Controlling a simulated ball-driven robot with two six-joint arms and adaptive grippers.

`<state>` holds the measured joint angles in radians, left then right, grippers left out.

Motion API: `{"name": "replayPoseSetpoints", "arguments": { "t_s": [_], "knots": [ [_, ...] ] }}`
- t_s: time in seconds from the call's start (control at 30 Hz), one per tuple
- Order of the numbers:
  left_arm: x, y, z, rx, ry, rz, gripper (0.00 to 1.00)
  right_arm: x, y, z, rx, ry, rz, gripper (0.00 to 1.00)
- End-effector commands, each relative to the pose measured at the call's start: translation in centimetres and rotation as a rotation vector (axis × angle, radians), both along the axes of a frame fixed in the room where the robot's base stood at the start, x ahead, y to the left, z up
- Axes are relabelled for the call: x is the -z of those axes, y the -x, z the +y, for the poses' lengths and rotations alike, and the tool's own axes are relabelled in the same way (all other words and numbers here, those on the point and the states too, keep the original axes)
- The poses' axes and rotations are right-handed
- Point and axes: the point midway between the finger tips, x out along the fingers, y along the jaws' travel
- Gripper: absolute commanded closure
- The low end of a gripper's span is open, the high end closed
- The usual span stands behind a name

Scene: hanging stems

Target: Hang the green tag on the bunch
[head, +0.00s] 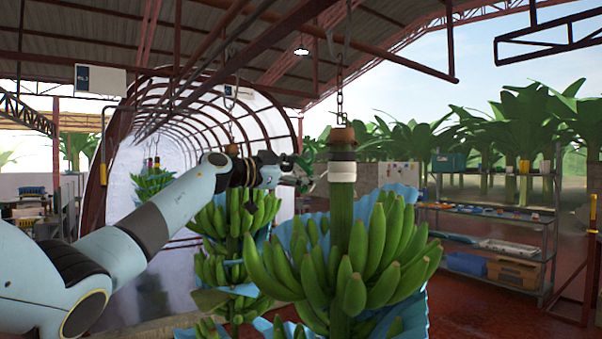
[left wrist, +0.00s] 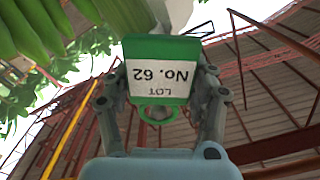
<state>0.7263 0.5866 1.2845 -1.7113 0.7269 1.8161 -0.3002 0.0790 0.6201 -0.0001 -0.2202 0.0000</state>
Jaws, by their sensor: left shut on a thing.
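The green tag (left wrist: 160,110) fills the middle of the left wrist view, with a white label reading "LOT No. 62" upside down and a green ring at its lower edge. My left gripper (head: 300,172) is shut on the tag, its fingers at both sides of it. In the head view the gripper is at the left of the near banana bunch's stem, beside a white band (head: 342,172); whether they touch is unclear. The near bunch (head: 345,265) hangs from a chain and hook, with blue wrap behind its green fruit. Green fruit (left wrist: 35,25) also shows in the left wrist view. My right gripper is out of view.
Another bunch (head: 232,225) hangs behind my left arm, in front of an arched tunnel (head: 150,130). A metal shelf rack (head: 490,210) with trays and crates stands at the right. Red floor between the near bunch and the rack looks clear.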

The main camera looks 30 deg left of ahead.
Motion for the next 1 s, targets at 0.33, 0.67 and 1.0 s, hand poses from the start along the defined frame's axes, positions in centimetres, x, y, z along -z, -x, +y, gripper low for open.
{"name": "replayPoseSetpoints", "arguments": {
  "t_s": [0.33,0.67,1.0],
  "knots": [
    [0.0,0.0,0.0,0.000,0.000,0.000,0.61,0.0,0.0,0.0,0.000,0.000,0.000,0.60],
    [0.1,-0.6,-0.2,-0.001,0.001,0.001,0.61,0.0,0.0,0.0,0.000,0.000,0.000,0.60],
    [0.0,-1.3,-0.5,-0.001,0.001,0.000,0.61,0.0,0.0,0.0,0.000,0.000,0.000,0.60]
  ]
}}
